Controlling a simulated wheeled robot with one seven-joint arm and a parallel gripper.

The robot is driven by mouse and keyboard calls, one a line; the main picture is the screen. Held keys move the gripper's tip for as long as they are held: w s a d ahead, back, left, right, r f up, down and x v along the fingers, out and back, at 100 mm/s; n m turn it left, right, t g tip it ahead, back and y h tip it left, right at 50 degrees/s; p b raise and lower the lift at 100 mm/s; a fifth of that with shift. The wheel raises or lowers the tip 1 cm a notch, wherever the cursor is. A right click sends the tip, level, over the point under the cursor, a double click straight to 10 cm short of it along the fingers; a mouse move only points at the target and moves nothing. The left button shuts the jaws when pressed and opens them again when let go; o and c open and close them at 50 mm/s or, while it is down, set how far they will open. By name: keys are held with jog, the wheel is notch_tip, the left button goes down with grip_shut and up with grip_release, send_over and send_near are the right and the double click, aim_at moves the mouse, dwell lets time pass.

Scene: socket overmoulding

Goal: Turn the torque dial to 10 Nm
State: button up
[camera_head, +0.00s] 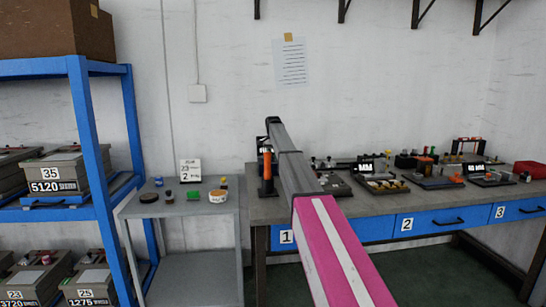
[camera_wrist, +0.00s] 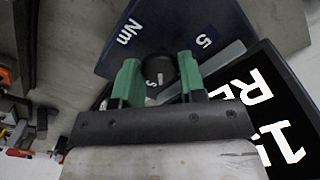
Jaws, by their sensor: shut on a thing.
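The torque dial (camera_wrist: 159,68) is a small round black knob with a white mark on it. It stands on a dark blue panel (camera_wrist: 100,66) printed "Nm" and "5". My gripper (camera_wrist: 160,78) has two green fingers, one on each side of the knob, and is shut on it. Part of another white character shows just below the knob. The rest of the scale is hidden by the fingers or out of view, so I cannot read the setting. In the head view my arm hides the dial and the gripper.
A black display (camera_wrist: 285,120) with large white characters lies close to the right finger. In the head view a workbench (camera_head: 385,203) carries several trays of parts, and an orange-handled tool (camera_head: 267,164) stands at its left end. A grey side table (camera_head: 215,208) stands left of it.

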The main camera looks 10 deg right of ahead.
jog(key=n, duration=0.4)
jog(key=shift+n, duration=2.6)
jog(key=o, duration=0.9)
notch_tip(320, 180, up, 11)
jog(key=shift+f, duration=0.1)
